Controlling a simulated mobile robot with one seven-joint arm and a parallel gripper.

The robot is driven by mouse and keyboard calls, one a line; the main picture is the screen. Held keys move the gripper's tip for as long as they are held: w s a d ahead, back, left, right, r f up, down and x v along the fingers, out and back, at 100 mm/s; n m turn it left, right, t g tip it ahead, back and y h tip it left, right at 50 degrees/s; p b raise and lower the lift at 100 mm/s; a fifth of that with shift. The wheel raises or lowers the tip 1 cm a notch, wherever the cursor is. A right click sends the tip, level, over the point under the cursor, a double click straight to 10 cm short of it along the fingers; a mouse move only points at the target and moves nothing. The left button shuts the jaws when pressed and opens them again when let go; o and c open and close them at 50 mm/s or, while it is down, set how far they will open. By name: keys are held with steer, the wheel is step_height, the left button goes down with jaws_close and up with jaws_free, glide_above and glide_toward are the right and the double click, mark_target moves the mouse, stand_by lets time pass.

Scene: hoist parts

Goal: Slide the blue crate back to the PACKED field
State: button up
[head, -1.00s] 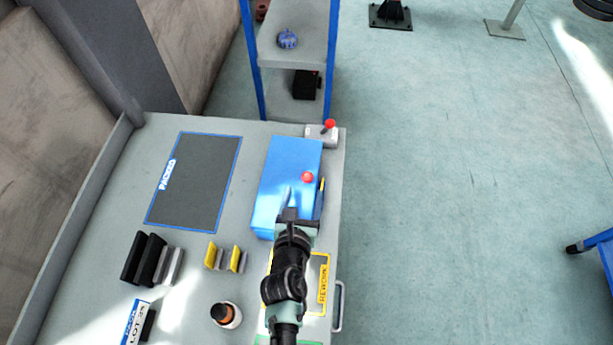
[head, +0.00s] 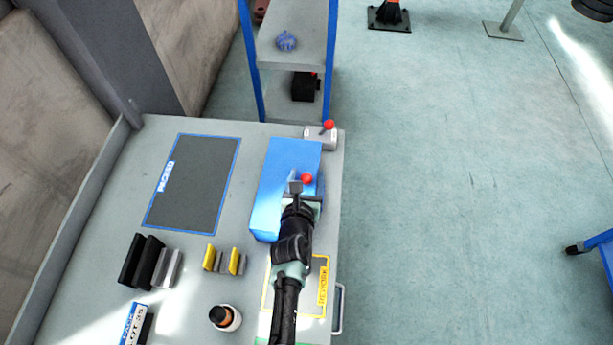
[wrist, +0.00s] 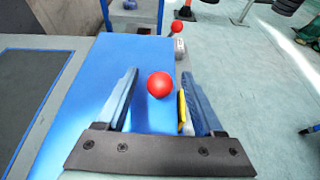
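The blue crate (head: 277,205) sits near the right edge of the grey bench, to the right of the PACKED field (head: 192,185), a dark mat with a blue border. A red ball-shaped knob (head: 307,178) shows at the crate's right side; it is also in the wrist view (wrist: 160,84). My gripper (head: 307,186) is over the crate's right part. In the wrist view my gripper (wrist: 163,98) is open, its fingers on either side of the knob with gaps. The crate's near right part is hidden by my arm in the head view.
A grey box with a red-knobbed lever (head: 321,137) stands just behind the crate. The bench between crate and PACKED field looks clear.

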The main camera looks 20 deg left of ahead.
jaws_close()
stand_by(1.2)
